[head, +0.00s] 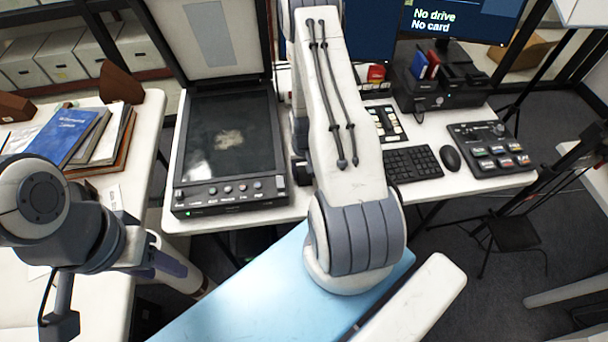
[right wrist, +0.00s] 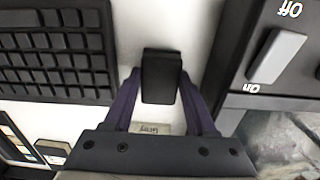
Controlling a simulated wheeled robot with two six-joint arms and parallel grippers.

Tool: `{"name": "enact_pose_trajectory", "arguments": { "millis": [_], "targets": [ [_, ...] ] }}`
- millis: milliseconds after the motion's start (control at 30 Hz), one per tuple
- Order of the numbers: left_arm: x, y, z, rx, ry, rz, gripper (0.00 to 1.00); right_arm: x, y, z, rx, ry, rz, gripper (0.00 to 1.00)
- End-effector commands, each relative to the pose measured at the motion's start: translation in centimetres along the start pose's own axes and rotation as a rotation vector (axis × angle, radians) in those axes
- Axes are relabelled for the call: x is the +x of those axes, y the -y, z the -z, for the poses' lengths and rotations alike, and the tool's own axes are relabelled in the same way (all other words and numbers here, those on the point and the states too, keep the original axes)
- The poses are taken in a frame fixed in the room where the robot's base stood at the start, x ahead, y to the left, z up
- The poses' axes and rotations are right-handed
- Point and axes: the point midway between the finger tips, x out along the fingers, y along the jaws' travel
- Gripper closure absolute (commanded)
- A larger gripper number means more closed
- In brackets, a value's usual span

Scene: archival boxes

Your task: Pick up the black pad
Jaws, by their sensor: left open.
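The black pad (right wrist: 161,78) is a small dark block with rounded edges in the right wrist view. It lies between the two purple fingers of my right gripper (right wrist: 160,84), which meet its sides near their tips. I cannot tell whether the pad is clear of the white tabletop behind it. In the head view my right arm hides both the pad and the right gripper. My left gripper (head: 172,266) shows partly at the lower left of the head view, open and away from the pad, with its fingertips hard to make out.
A keyboard (right wrist: 55,55) is left of the pad in the right wrist view; a dark device with an On/Off switch (right wrist: 275,58) is right. The head view shows the scanner (head: 230,145), mouse (head: 450,158), control box (head: 490,150) and light-blue surface (head: 250,300).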

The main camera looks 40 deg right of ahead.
Motion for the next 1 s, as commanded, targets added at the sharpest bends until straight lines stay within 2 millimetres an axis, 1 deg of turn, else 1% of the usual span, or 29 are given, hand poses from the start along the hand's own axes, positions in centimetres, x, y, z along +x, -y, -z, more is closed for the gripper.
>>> {"name": "enact_pose_trajectory", "arguments": {
  "millis": [33, 67, 100, 333, 467, 567, 667, 733, 800, 1000],
  "targets": [
    [0.0, 0.0, 0.0, 0.0, 0.0, 0.0, 0.5, 0.0, 0.0, 0.0, 0.0, 0.0, 0.0, 0.84],
    [0.0, 0.0, 0.0, 0.0, 0.0, 0.0, 0.5, 0.0, 0.0, 0.0, 0.0, 0.0, 0.0, 0.95],
    [0.0, 0.0, 0.0, 0.0, 0.0, 0.0, 0.5, 0.0, 0.0, 0.0, 0.0, 0.0, 0.0, 0.98],
    [0.0, 0.0, 0.0, 0.0, 0.0, 0.0, 0.5, -0.1, 0.0, 0.0, 0.0, 0.0, 0.0, 0.98],
    [0.2, 0.0, 0.0, 0.0, 0.0, 0.0, 0.5, -0.6, 0.0, 0.1, 0.0, -0.002, 0.0, 0.98],
    [0.4, 0.0, 0.0, 0.0, 0.0, 0.0, 0.5, -1.4, 0.0, 0.1, 0.0, -0.003, 0.0, 0.98],
    [0.8, 0.1, 0.0, 0.0, 0.0, 0.0, 0.5, -2.8, 0.0, 0.2, 0.0, -0.005, 0.0, 0.98],
    [1.1, 0.1, -0.1, 0.0, 0.0, 0.0, 0.5, -4.2, 0.0, 0.2, 0.0, -0.006, 0.0, 0.98],
    [1.5, 0.1, -0.1, 0.0, 0.0, 0.0, 0.5, -5.0, -1.8, -0.6, 0.009, -0.003, 0.0, 0.98],
    [2.3, 0.2, -0.1, 0.0, 0.0, 0.0, 0.5, -7.8, -6.0, -2.3, 0.008, -0.004, -0.001, 0.98]
  ]
}}
